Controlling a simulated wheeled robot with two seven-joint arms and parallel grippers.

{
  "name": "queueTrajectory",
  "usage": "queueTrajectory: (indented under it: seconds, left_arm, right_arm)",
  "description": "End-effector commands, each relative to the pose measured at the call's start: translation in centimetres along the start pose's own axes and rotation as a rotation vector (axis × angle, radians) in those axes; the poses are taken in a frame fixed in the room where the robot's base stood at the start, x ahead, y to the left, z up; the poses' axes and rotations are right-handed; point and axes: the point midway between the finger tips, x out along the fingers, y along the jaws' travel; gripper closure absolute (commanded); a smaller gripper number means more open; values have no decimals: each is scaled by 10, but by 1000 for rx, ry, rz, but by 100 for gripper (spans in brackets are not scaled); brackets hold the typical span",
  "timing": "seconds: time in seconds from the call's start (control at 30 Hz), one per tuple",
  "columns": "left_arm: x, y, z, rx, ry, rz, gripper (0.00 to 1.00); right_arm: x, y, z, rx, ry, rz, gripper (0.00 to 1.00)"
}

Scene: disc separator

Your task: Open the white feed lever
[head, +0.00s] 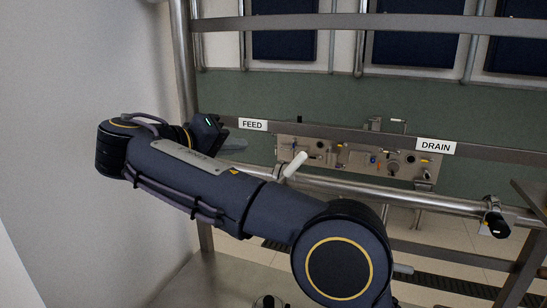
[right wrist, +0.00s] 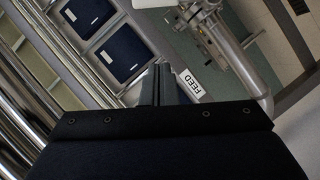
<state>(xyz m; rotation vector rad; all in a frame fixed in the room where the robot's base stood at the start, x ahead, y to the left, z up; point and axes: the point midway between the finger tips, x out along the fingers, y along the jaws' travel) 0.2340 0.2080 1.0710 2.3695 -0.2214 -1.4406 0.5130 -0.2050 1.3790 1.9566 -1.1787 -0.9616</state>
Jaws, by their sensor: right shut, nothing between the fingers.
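The white feed lever (head: 294,165) shows in the head view as a short white handle, tilted, just below the left end of the valve panel. My right gripper (head: 236,144) is left of it, apart from it, beside the FEED label (head: 253,125). My arm hides part of the gripper and of the pipe near the lever. In the right wrist view the fingers (right wrist: 160,84) are together and empty, with the FEED label (right wrist: 190,83) just right of them. A white piece at that view's top edge is cut off; I cannot tell whether it is the lever. My left gripper is out of view.
The valve panel (head: 362,155) with small fittings sits between the FEED and DRAIN (head: 435,146) labels. A steel pipe (head: 400,196) runs below it to a black handle (head: 496,224) at right. A metal upright and pale wall (head: 60,75) bound the left side.

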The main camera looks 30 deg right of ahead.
Motion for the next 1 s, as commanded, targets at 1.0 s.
queueTrajectory:
  seconds: [1.0]
  left_arm:
    - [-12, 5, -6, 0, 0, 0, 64]
  right_arm:
    - [108, 2, 38, 7, 0, 9, 100]
